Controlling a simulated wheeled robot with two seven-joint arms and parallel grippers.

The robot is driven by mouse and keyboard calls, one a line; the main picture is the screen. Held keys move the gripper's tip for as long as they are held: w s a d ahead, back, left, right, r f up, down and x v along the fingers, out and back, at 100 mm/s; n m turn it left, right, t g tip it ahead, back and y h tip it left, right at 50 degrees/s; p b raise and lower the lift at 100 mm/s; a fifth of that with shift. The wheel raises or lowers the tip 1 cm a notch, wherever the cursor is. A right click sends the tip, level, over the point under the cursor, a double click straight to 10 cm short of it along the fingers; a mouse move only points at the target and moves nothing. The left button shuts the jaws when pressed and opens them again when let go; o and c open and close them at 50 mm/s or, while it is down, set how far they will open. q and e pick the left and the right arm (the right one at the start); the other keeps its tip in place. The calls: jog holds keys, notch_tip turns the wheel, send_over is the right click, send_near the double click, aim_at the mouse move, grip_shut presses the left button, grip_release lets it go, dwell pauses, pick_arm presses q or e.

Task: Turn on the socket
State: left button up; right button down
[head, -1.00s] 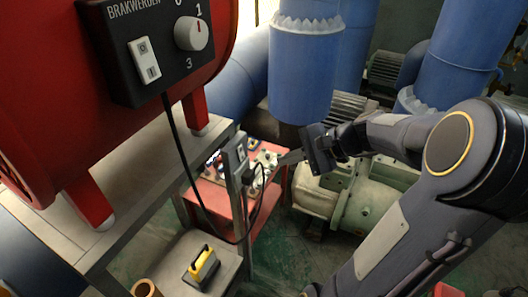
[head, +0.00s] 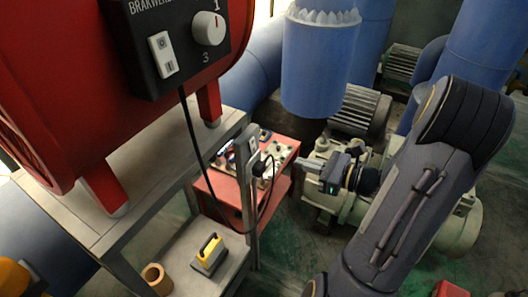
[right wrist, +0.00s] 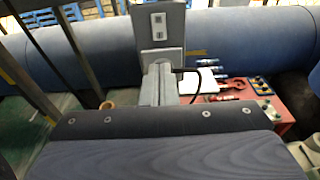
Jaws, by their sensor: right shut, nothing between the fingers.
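The socket (head: 253,146) is a small grey box on a metal post at the corner of the frame, right of the red machine. In the right wrist view the socket panel (right wrist: 158,30) faces me, with a pale switch and outlet on it and a cable at its lower right. My right gripper (head: 306,164) is shut and empty, pointing left toward the socket with a visible gap in the head view. Its closed fingers show in the right wrist view (right wrist: 159,84), overlapping the panel's lower part in the picture. My left gripper is not in view.
A red machine with a control box (head: 170,40) stands on a metal frame at left. A red cart (head: 220,190) with tools is behind the post. A black cable (head: 190,130) hangs down. A yellow-grey device (head: 208,254) and a tan ring (head: 157,279) lie on the lower shelf.

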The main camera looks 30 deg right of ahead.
aim_at(254, 150)
jog(key=p+x, duration=0.2)
jog(key=x, duration=1)
jog(key=shift+w+a, duration=0.1)
jog(key=shift+w, duration=0.05)
jog(key=shift+w+a+f+b, duration=0.15)
jog(key=shift+f+b, duration=0.25)
jog(key=shift+b, duration=0.55)
jog(key=shift+w+r+t, duration=0.1)
jog(key=shift+r+t, duration=0.2)
jog(key=shift+r, duration=0.05)
